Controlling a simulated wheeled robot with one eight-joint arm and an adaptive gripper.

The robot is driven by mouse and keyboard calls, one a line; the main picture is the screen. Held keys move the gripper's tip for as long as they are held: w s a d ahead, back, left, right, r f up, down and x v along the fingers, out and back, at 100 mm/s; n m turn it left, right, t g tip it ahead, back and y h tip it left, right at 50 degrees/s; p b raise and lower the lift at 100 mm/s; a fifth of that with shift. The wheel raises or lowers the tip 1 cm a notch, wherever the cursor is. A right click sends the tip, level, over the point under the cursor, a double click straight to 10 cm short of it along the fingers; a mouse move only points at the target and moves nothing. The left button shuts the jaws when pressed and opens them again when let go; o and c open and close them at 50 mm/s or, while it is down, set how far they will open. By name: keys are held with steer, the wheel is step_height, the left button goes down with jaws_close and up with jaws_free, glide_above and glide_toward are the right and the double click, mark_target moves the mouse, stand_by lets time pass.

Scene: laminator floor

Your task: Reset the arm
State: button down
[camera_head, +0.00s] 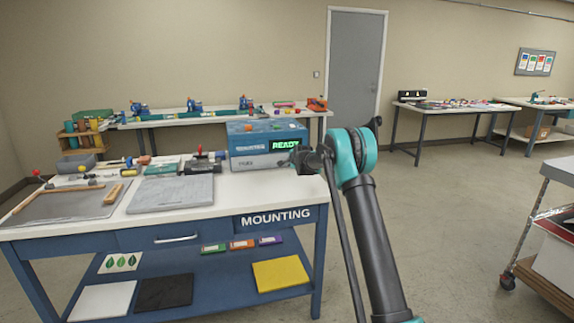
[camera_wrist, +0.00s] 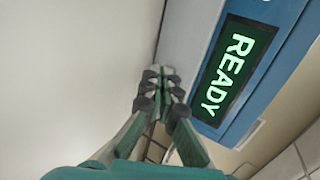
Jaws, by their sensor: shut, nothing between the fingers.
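My arm (camera_head: 368,220) rises at the centre right of the head view, black with teal joints, and bends at the top toward the blue machine (camera_head: 266,142) on the mounting table. My gripper (camera_head: 311,160) is in front of that machine's right end, close to its lit READY display. In the wrist view, my gripper (camera_wrist: 163,92) has its green fingers together with nothing between them. The READY display (camera_wrist: 231,72) is just right of the fingertips there. I cannot tell whether the fingertips touch the machine.
The mounting table (camera_head: 240,212) holds a grey board (camera_head: 172,193), a dark mat (camera_head: 70,204) and several tools. A cart (camera_head: 555,225) stands at the right edge. A long bench (camera_head: 215,117) stands behind. Floor (camera_head: 440,210) between my arm and the cart is clear.

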steer(key=s+d+r+n+g+h, duration=0.1)
steer(key=s+d+n, duration=0.3)
steer(key=s, duration=0.8)
steer(key=s+d+n+g, duration=0.15)
steer(key=s+d, duration=0.45)
steer(key=s, duration=0.7)
steer(key=s+d+r+n+g+h, duration=0.15)
steer(key=s+d, duration=0.35)
steer(key=s, duration=0.7)
steer(key=s+d+f+n+g, duration=0.1)
steer(key=s+f, duration=0.3)
steer(key=s, duration=0.7)
steer(key=s+d+f+n+g, duration=0.1)
steer(key=s+d+f+n, duration=0.2)
steer(key=s, duration=0.8)
steer(key=s+d+f+n+g, duration=0.1)
steer(key=s+d+f+n, duration=0.2)
steer(key=s, duration=0.9)
step_height(320, 180, down, 2)
steer(key=shift+f+n+h, duration=0.1)
steer(key=shift+n+h, duration=0.3)
steer(key=shift+h, duration=0.05)
